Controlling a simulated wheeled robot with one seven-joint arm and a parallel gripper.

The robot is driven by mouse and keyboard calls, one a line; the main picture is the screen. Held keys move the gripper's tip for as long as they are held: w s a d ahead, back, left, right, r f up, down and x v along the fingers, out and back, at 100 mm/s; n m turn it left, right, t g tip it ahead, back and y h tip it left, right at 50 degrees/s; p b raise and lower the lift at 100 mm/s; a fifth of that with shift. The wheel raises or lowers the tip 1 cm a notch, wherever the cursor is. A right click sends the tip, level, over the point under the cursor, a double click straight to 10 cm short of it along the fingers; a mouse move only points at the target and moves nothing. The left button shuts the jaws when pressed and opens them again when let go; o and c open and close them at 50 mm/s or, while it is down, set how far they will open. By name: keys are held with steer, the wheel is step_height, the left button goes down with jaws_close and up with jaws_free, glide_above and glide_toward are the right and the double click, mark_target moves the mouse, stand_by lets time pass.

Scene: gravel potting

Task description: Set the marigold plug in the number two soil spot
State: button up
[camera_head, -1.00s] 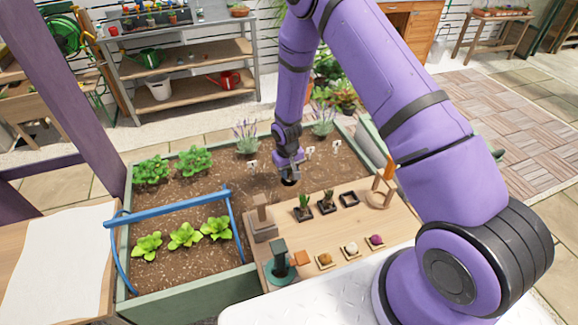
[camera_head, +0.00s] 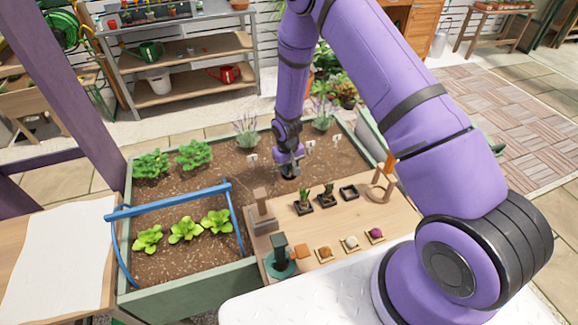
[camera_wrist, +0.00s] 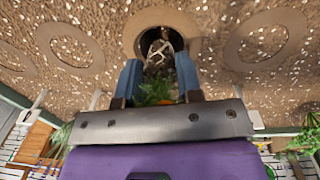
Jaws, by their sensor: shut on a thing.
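My gripper (camera_wrist: 159,82) is shut on the marigold plug (camera_wrist: 158,62), with a blue finger on each side of it. The plug shows green leaves, a bit of orange and a root ball with pale roots. The root ball lines up with a dark round hole (camera_wrist: 178,42) in the soil; I cannot tell how deep it sits. In the head view my gripper (camera_head: 289,172) is low over the planter bed's soil, and the plug is hidden there. White markers (camera_head: 252,159) (camera_head: 310,145) (camera_head: 336,140) stand near it, their numbers unreadable.
Other round soil spots (camera_wrist: 70,48) (camera_wrist: 268,40) lie on both sides of the hole. A wooden board (camera_head: 345,218) in front holds small pots, a tool stand (camera_head: 280,255) and a wooden block (camera_head: 262,218).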

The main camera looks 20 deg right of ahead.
steer(key=shift+f, duration=1.1)
stand_by(0.4)
steer(key=o, duration=1.3)
steer(key=shift+c, duration=0.2)
steer(key=shift+r, duration=4.55)
